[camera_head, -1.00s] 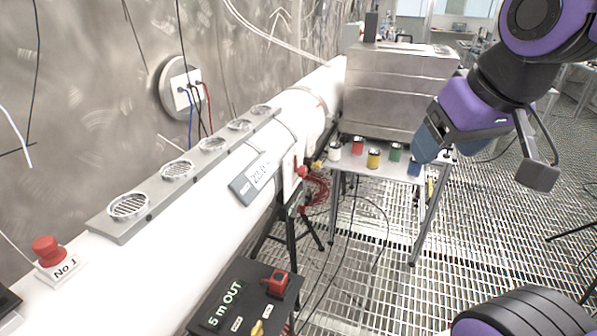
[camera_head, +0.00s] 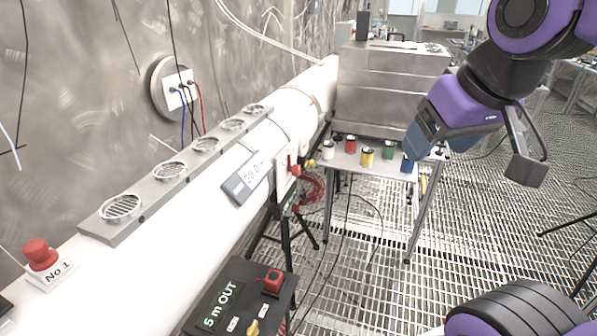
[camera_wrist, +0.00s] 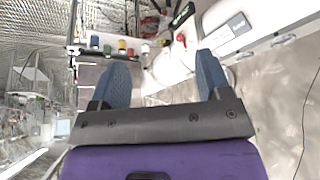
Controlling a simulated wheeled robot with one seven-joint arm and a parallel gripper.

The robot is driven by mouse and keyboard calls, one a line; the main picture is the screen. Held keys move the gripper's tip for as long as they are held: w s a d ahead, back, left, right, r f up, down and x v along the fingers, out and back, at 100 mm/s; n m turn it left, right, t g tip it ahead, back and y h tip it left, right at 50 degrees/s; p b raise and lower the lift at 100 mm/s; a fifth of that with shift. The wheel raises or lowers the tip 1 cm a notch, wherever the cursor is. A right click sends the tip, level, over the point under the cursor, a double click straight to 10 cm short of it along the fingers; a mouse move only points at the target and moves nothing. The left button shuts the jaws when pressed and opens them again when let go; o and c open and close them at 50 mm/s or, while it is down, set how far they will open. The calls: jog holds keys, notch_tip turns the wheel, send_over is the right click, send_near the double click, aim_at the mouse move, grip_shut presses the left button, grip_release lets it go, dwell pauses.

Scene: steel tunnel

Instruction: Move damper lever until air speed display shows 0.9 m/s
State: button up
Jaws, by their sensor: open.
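The air speed display (camera_head: 247,178) is a grey box with a white screen on the white duct; its digits are too small to read surely. It also shows at the upper right of the wrist view (camera_wrist: 228,27). The red lever (camera_head: 293,168) sits on a white plate at the duct's side, right of the display. The wrist view shows the red lever (camera_wrist: 181,40) beyond my fingertips. My gripper (camera_head: 421,148) is at the right in the head view, well apart from the lever. In the wrist view its two blue fingers (camera_wrist: 162,62) are spread and empty.
A small table (camera_head: 340,163) with several coloured cans stands behind the lever, before a steel box (camera_head: 390,90). A black control box (camera_head: 228,307) reads "5 m OUT". A red button (camera_head: 40,254) is on the duct at left. Red hoses (camera_head: 312,190) hang below the lever. Grating floor is open at right.

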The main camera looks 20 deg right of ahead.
dwell(0.3)
jog(key=w+a+f+m+g+y, duration=0.2)
jog(key=w+f+m+y, duration=0.2)
jog(key=w, duration=0.4)
jog(key=w+a+f+m+g+y, duration=0.1)
jog(key=w+a+f+m+y, duration=0.2)
jog(key=w, duration=0.6)
jog(key=w+a+f+m+g+y, duration=0.1)
jog(key=w+f+m+g+y, duration=0.1)
jog(key=w+f+m+y, duration=0.45)
jog(key=m+t, duration=1.1)
jog(key=m, duration=0.3)
send_near(299, 171)
jog(key=shift+y, duration=0.35)
jog(key=x, duration=1)
jog(key=shift+w+a+f, duration=0.25)
jog(key=shift+w, duration=0.1)
jog(key=shift+c, duration=0.5)
